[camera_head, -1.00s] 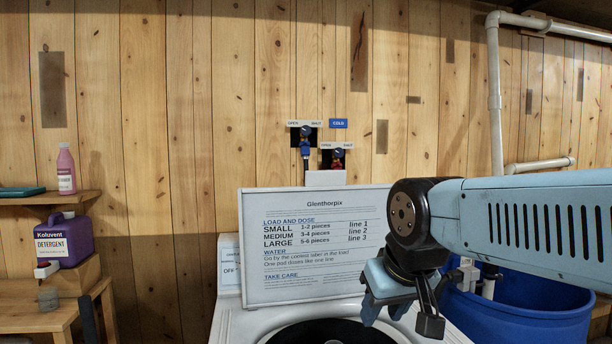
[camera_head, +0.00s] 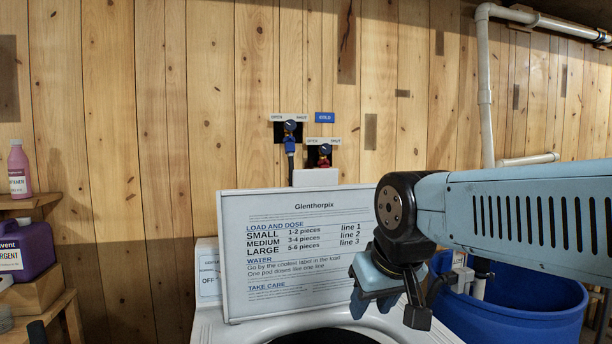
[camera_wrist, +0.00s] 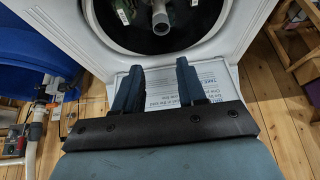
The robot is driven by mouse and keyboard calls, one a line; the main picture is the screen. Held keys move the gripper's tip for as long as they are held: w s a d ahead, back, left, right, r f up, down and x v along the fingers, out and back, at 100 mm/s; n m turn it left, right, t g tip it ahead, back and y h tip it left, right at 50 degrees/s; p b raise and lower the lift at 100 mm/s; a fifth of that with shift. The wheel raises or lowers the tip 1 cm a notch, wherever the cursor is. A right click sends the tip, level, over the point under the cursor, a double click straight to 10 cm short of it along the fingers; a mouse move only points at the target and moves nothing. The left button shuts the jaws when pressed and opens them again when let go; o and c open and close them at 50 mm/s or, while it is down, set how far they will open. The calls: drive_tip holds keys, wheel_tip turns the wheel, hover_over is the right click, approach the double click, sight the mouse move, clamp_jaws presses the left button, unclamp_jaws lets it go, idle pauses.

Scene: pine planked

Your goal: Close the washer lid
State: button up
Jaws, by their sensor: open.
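The white washer (camera_head: 210,328) stands ahead of me with its lid (camera_head: 232,262) raised. The lid is near upright, and its printed instruction side faces me. Below it the dark drum opening shows at the bottom edge. My gripper (camera_head: 388,304) is in front of the lid's right part and hides its lower right corner. In the wrist view my gripper (camera_wrist: 158,72) is open and empty, with both fingers pointing over the lid's printed face (camera_wrist: 216,76). The drum (camera_wrist: 205,20) shows beyond the fingertips, with a central post and something green inside. Contact with the lid cannot be told.
A blue tub (camera_head: 535,308) stands right of the washer, under my arm. A shelf at left holds a pink bottle (camera_head: 19,170); a purple detergent jug (camera_head: 30,250) stands below. Taps (camera_head: 290,135) and a white pipe (camera_head: 485,95) are on the plank wall.

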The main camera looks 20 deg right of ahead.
drive_tip(key=w+a+r+n+g, duration=0.1)
drive_tip(key=w+r+n+g, duration=0.1)
drive_tip(key=w+r+n, duration=1.1)
drive_tip(key=n+g, duration=0.2)
drive_tip(key=n, duration=0.3)
approach(316, 186)
drive_tip(key=f, duration=0.2)
drive_tip(key=w+f, duration=0.1)
drive_tip(key=f, duration=0.4)
drive_tip(key=shift+w, duration=0.35)
clamp_jaws()
